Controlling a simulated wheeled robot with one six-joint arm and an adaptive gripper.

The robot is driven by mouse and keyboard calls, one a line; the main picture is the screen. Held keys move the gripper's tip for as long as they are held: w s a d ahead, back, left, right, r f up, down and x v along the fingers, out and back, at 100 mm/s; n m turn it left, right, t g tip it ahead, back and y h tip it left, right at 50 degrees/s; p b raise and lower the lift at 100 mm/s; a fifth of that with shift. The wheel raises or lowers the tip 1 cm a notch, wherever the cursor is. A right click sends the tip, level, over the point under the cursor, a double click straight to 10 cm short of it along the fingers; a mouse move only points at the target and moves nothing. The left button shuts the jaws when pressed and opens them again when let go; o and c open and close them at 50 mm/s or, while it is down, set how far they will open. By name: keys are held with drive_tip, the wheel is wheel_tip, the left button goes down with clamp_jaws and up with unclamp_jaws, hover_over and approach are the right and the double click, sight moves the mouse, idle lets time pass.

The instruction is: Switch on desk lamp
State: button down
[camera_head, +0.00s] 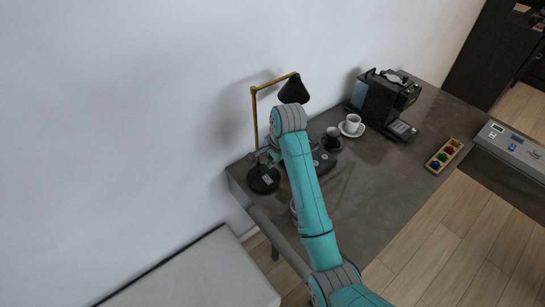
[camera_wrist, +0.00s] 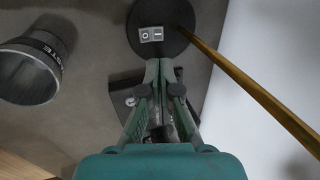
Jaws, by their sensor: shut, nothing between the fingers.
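The desk lamp has a round black base (camera_head: 263,180), a brass pole (camera_head: 255,120) and a black shade (camera_head: 293,90). It stands at the desk's left end by the wall. In the wrist view, the base (camera_wrist: 180,42) lies just beyond my fingertips, and the pole (camera_wrist: 250,88) slants to the lower right. A light switch plate (camera_wrist: 151,34) with two marked buttons sits on the base. My gripper (camera_wrist: 160,66) is shut and empty, its tips by the near edge of the base, below the switch. I cannot tell whether the tips touch it. In the head view, my arm partly hides the gripper.
A grey round container (camera_wrist: 30,68) with lettering stands to the left in the wrist view. A dark device (camera_head: 323,160) lies behind my arm. A white cup (camera_head: 353,122) on a saucer, a coffee machine (camera_head: 385,100) and a wooden tray (camera_head: 444,155) are farther right.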

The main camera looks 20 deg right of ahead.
sight(267, 179)
drive_tip(key=x, duration=0.9)
drive_tip(key=shift+f, duration=0.25)
drive_tip(key=shift+w+a, duration=0.1)
drive_tip(key=shift+w+a+f, duration=0.15)
drive_tip(key=shift+w+f, duration=0.25)
drive_tip(key=shift+f, duration=0.15)
drive_tip(key=shift+s+f, duration=0.2)
drive_tip(key=shift+s, duration=0.7)
